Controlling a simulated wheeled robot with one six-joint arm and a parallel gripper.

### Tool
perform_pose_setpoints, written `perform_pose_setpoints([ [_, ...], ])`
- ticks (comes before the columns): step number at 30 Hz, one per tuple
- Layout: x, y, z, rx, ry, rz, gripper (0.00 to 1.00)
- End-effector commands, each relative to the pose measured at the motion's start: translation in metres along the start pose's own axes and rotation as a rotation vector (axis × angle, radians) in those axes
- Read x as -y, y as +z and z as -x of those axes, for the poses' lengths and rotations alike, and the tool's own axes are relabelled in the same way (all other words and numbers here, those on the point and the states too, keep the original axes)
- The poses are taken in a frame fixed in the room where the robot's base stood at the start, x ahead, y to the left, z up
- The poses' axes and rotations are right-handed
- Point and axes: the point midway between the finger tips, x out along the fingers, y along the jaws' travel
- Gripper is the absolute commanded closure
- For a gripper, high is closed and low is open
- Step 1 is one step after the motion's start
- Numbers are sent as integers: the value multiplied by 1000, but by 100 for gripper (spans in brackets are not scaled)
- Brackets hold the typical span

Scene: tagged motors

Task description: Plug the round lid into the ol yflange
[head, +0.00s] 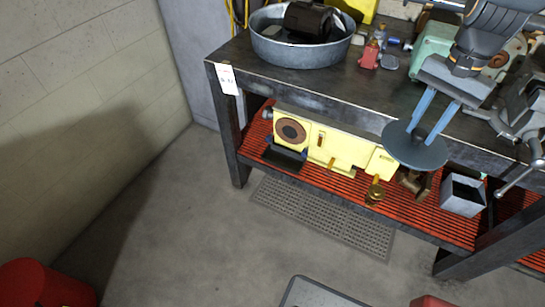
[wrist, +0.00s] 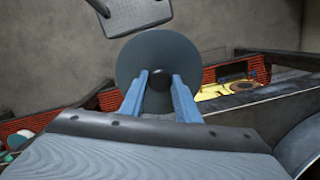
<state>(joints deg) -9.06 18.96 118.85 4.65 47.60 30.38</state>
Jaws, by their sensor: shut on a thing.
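A grey round lid (head: 412,157) hangs at my gripper (head: 420,133), in front of the workbench edge. My gripper's two blue fingers are shut on its small dark knob, which shows between the fingertips in the wrist view (wrist: 158,76). The lid's disc (wrist: 150,45) lies beyond the fingertips there. A yellow machine (head: 335,145) with a round brown flange face (head: 291,130) sits on the red lower shelf, left of the lid and apart from it. Part of it also shows in the wrist view (wrist: 225,90). I cannot read any label naming the flange.
The workbench (head: 300,91) carries a round metal tub (head: 300,54) with a dark motor, a red part (head: 369,55) and a green machine (head: 432,45). A grey box (head: 463,195) and brass part (head: 375,192) stand on the slatted shelf (head: 330,182). The floor in front is largely clear.

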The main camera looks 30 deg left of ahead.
Motion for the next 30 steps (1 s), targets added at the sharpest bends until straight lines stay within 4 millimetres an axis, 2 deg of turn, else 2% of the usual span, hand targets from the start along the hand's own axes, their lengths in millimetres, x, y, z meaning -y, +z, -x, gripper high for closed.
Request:
perform_pose_setpoints([
  [18,-54,-87,-78,8,44,384,91],
  [22,-59,-94,-84,10,48,423,91],
  [30,-60,-95,-84,9,48,429,91],
])
